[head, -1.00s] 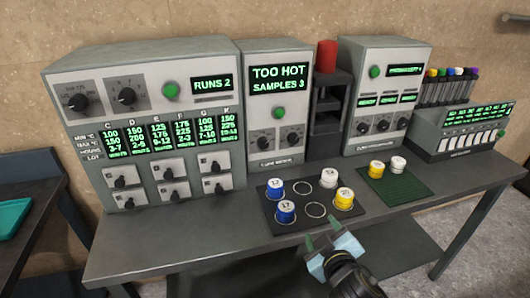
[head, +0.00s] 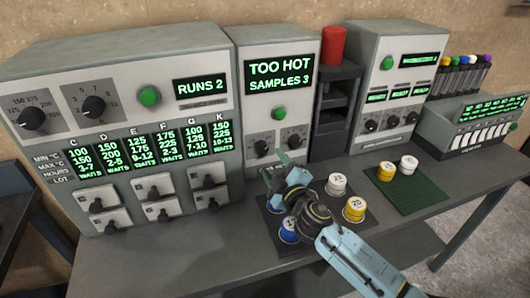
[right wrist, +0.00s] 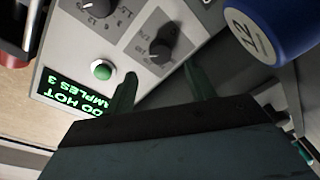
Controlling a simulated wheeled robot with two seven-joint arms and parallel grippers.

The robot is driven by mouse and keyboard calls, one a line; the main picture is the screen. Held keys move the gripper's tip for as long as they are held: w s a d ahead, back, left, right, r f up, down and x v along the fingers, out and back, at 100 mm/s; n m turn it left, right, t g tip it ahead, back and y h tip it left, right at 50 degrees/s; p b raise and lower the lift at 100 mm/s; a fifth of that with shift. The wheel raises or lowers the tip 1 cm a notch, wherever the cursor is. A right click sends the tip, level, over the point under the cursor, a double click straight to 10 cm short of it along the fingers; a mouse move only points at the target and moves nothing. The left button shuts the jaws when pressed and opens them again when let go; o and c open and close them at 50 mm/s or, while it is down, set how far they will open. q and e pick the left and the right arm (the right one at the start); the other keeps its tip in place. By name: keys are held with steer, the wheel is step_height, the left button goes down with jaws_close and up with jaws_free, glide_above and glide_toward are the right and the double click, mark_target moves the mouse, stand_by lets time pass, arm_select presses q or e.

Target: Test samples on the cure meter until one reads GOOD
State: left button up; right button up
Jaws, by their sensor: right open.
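The cure meter (head: 277,85) is the middle grey machine. Its display reads "TOO HOT, SAMPLES 3", with a green button (head: 279,114) and two dials below. My right gripper (head: 278,168) is open and empty, in front of the meter's lower panel and above the dark sample mat (head: 322,243). In the right wrist view its fingers point toward the meter's green button (right wrist: 102,70) and dials. On the mat are a white sample (head: 337,185), a yellow sample (head: 354,209) and a blue sample (head: 289,230) partly hidden by my arm. A blue sample marked 12 (right wrist: 262,32) is close beside the fingers in the wrist view.
A large grey machine (head: 120,75) reading "RUNS 2" stands left. A dark rack with a red cylinder (head: 332,46) and another grey machine stand right. A green mat (head: 408,199) holds a yellow (head: 387,172) and a white sample (head: 409,163). Coloured-cap tubes stand far right.

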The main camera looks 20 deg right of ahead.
mark_target(263, 151)
steer(key=w, duration=0.5)
steer(key=shift+w+a, duration=0.2)
steer(key=shift+a, duration=0.15)
steer(key=shift+w+b, duration=0.3)
steer(key=shift+w, duration=0.1)
steer(key=c, duration=1)
arm_select(q)
steer(key=shift+w+f, duration=0.2)
steer(key=shift+w, duration=0.9)
arm_select(e)
steer(key=n+p, duration=0.2)
steer(key=n, duration=0.2)
steer(key=shift+r, duration=0.1)
arm_select(q)
step_height(263, 151, up, 3)
steer(key=shift+w+r+p, duration=0.1)
steer(key=shift+r+p, duration=0.05)
steer(key=shift+p, duration=0.55)
arm_select(e)
steer(key=n, duration=0.4)
steer(key=shift+a+g, duration=0.1)
steer(key=shift+g, duration=0.2)
steer(key=shift+n, duration=0.4)
